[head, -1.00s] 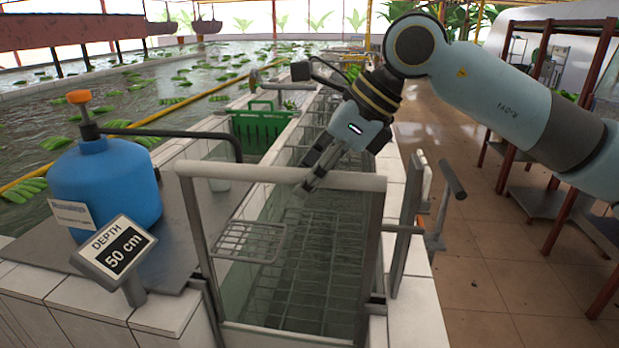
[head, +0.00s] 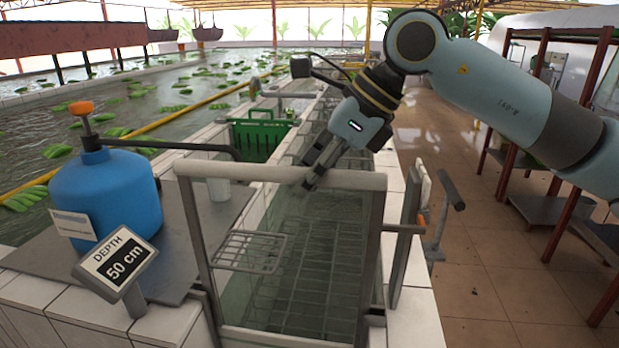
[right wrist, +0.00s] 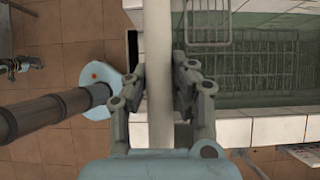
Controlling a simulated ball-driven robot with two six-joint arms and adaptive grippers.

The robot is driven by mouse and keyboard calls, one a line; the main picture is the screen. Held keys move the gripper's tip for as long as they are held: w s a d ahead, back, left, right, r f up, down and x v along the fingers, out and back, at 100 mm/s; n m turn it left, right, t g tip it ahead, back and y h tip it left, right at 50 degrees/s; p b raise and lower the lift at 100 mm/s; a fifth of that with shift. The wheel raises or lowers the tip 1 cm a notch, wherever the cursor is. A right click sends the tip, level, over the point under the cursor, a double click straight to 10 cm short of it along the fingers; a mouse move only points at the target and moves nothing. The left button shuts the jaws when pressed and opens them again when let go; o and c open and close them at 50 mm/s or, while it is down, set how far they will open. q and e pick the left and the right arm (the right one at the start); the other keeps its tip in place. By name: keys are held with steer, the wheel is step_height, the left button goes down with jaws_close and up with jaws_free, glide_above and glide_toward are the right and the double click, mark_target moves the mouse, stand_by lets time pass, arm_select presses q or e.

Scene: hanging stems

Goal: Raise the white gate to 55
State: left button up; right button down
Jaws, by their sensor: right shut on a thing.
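The white gate is a framed clear panel with a pale top bar (head: 240,172), standing upright across the near end of a tiled channel. My right gripper (head: 309,181) is shut on the top bar, right of its middle. In the right wrist view the bar (right wrist: 160,110) runs between the two fingers (right wrist: 162,78), which press on it from both sides. A depth sign (head: 117,259) at the lower left reads 50 cm. My left gripper is out of view.
A blue tank (head: 105,200) with an orange cap stands on a grey plate left of the gate. A green crate (head: 260,135) sits behind, on the channel's left side. A grey handle post (head: 445,205) stands right of the gate. Tiled floor (head: 480,270) lies open at the right.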

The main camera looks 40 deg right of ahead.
steer(key=shift+r+p, duration=0.35)
steer(key=shift+r, duration=0.7)
steer(key=shift+f, duration=0.1)
stand_by(0.4)
jaws_free()
stand_by(0.4)
stand_by(0.4)
